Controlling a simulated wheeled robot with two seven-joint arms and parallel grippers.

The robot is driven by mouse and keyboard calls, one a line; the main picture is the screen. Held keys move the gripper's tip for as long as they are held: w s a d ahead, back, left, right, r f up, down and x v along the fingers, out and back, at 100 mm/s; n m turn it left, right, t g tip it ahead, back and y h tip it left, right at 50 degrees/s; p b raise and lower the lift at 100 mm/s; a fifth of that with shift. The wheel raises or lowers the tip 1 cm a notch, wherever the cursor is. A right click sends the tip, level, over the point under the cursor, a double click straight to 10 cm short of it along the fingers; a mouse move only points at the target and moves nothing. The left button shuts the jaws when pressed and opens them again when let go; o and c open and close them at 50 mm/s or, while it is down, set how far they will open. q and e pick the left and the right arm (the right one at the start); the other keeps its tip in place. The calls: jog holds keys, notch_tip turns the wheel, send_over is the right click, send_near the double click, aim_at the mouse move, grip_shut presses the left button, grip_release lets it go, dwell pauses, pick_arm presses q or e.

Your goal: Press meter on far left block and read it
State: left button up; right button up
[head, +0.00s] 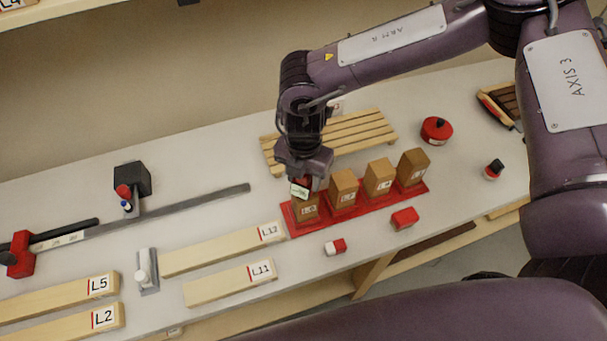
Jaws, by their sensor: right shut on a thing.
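Several brown wooden blocks with white labels stand in a row on a red tray (365,212). The far left block (306,210) is at the tray's left end. My right gripper (302,178) points down right above this block and is shut on the meter (299,190), a small red thing with a pale display. The meter's lower end is at the block's top; I cannot tell if it touches. The display is too small to read. The other blocks (343,187) stand to the right. My left gripper is not in view.
A slatted wooden rack (362,132) lies behind the blocks. A round red container (436,130) and a small red box (404,219) are to the right. A red-and-white piece (335,247) lies in front. Labelled planks (230,283) and a long clamp bar (190,208) lie left.

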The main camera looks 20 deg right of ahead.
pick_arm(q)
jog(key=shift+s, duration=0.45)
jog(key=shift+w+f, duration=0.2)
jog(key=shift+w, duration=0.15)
pick_arm(e)
jog(key=shift+f, duration=0.2)
pick_arm(q)
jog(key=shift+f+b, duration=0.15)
jog(key=shift+b, duration=0.15)
pick_arm(e)
jog(key=shift+f, duration=0.25)
jog(key=shift+f, duration=0.1)
dwell(0.5)
